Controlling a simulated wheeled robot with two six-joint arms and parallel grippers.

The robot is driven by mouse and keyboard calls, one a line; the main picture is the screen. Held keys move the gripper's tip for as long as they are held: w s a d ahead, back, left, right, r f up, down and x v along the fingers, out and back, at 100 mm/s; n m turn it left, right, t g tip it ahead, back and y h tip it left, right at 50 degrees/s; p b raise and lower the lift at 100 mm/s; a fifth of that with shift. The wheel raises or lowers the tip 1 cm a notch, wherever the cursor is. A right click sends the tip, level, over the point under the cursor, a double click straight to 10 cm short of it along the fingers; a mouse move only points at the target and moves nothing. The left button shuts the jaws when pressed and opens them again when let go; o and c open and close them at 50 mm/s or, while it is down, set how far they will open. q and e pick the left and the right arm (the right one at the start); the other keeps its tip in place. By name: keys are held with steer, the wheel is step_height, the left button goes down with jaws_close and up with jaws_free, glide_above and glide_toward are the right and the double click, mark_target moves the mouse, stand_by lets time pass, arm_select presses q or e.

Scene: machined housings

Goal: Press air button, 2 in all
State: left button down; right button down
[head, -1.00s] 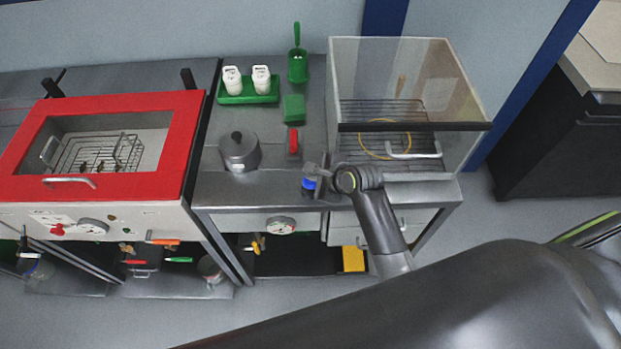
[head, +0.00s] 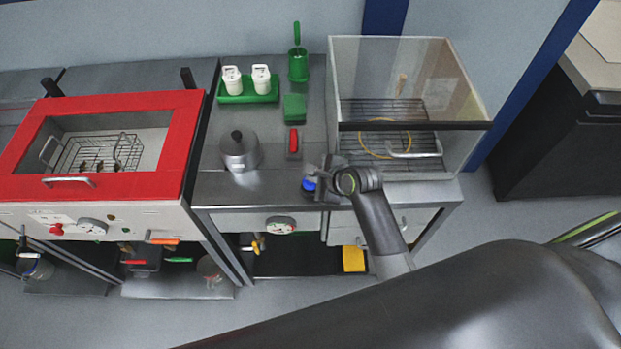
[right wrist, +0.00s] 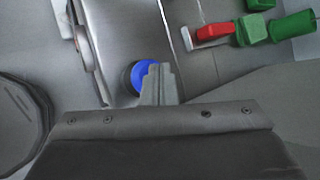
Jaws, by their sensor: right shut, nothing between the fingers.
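The round blue button (head: 308,185) sits on the front part of the steel bench. I take it as the air button. My right gripper (head: 315,173) is over the bench right beside it in the head view. In the right wrist view the blue button (right wrist: 143,76) is partly hidden behind my shut, empty fingertips (right wrist: 157,82). I cannot tell whether the fingertips touch it or whether it is pressed down. My left gripper is not in view.
A red switch (head: 293,141) and a green block (head: 294,107) lie behind the button. A lidded metal pot (head: 239,150) stands to the left. A clear-walled box (head: 455,100) with a black front bar is to the right. A red-framed cabinet (head: 185,130) is far left.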

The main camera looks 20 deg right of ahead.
steer(key=shift+f, duration=0.35)
stand_by(0.3)
steer(key=shift+r, duration=0.1)
steer(key=shift+r+p, duration=0.65)
steer(key=shift+r, duration=0.5)
steer(key=shift+r, duration=2.5)
steer(key=shift+f, duration=0.1)
